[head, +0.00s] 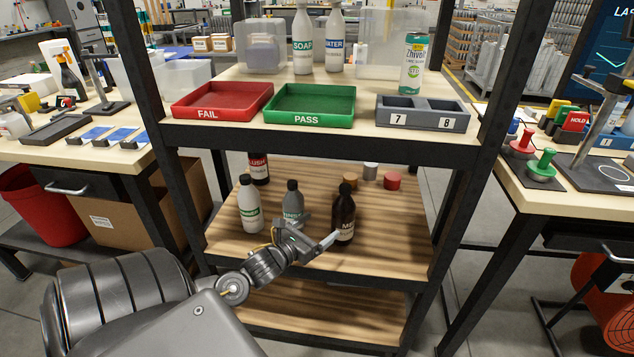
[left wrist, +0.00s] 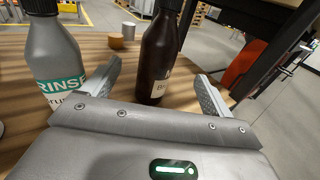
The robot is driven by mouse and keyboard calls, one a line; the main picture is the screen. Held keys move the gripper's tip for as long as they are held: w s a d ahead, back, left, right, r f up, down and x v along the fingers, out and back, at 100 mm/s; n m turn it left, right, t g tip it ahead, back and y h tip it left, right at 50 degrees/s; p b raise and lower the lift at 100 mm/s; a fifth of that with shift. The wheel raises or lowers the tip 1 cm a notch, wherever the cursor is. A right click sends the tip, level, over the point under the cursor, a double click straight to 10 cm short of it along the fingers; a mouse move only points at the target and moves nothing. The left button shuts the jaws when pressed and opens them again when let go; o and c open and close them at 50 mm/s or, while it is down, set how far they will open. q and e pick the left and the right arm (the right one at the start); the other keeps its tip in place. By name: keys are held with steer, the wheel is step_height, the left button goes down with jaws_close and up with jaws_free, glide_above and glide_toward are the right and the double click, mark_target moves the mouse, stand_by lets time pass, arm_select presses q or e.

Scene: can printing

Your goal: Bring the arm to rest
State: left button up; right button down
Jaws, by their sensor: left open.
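My left arm reaches in from the lower left in the head view, and my left gripper (head: 308,238) is at the lower shelf. Its two fingers show spread apart in the left wrist view (left wrist: 158,85), open. A dark brown bottle (head: 344,215) stands upright ahead of the fingers; in the left wrist view it (left wrist: 157,60) shows between them, and I cannot tell whether they touch it. A grey RINSE bottle (head: 293,203) stands just left of the gripper, and it also shows in the left wrist view (left wrist: 54,55). My right gripper is not in view.
The lower shelf (head: 390,240) also holds a white bottle (head: 249,205), a dark bottle (head: 259,168) and small caps at the back. Above hangs the upper shelf with a red FAIL tray (head: 215,114), a green PASS tray (head: 308,119) and a grey two-slot holder (head: 422,126). Black posts flank the shelf.

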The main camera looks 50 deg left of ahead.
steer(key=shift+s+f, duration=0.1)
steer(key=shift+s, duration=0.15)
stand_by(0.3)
